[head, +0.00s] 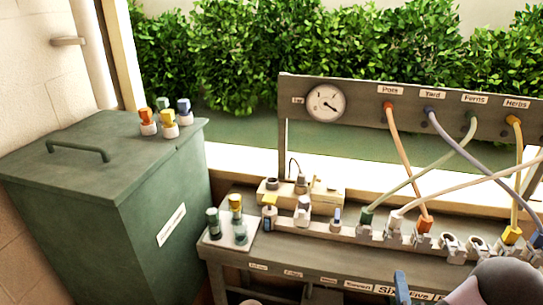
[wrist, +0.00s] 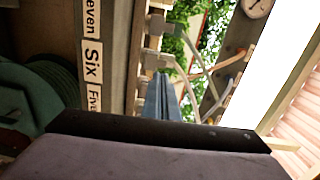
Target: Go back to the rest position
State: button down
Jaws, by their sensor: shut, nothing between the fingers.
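My gripper (head: 401,277) is at the lower right of the head view, in front of the bench's labelled front edge. Its blue fingers point up in the picture, and my grey wrist covers the bench corner behind it. In the wrist view my gripper (wrist: 162,80) shows its blue fingers together with nothing between them. They are near the row of hose fittings (wrist: 152,60) in that view; I cannot tell the exact gap.
The bench (head: 300,262) carries a row of fittings with hoses rising to a panel (head: 360,103) with a gauge (head: 326,103). A white tray (head: 246,243) holds small capped bottles. A green bin (head: 100,210) stands left, with several colored connectors on its lid.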

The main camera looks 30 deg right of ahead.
jog(key=w+a+f+n+g+y+p, duration=0.1)
jog(key=w+a+f+n+y, duration=0.1)
jog(key=w+n+y, duration=0.3)
jog(key=w+a+f+n+g+y+p, duration=0.1)
jog(key=w+a+n, duration=0.1)
jog(key=w+n, duration=0.3)
jog(key=w+a+n+g+y+p, duration=0.2)
jog(key=w+a+n+g+y, duration=0.15)
jog(key=w+a+n, duration=0.45)
jog(key=s+a+r+n+g+y+p, duration=0.1)
jog(key=s+a+r+n+g, duration=0.15)
jog(key=a, duration=0.65)
jog(key=s+a+r+n+g+y+p, duration=0.1)
jog(key=s+a+r+n+g, duration=0.2)
jog(key=a, duration=0.6)
jog(key=s+a+r+n+g+y, duration=0.1)
jog(key=s+a+n+g, duration=0.15)
jog(key=s+a, duration=0.45)
notch_tip(320, 180, down, 14)
jog(key=w+a+b, duration=0.1)
jog(key=w+b, duration=0.1)
jog(key=b, duration=1.2)
jog(key=shift+w+a+f+t, duration=0.2)
jog(key=shift+a+t, duration=0.1)
jog(key=shift+t, duration=0.15)
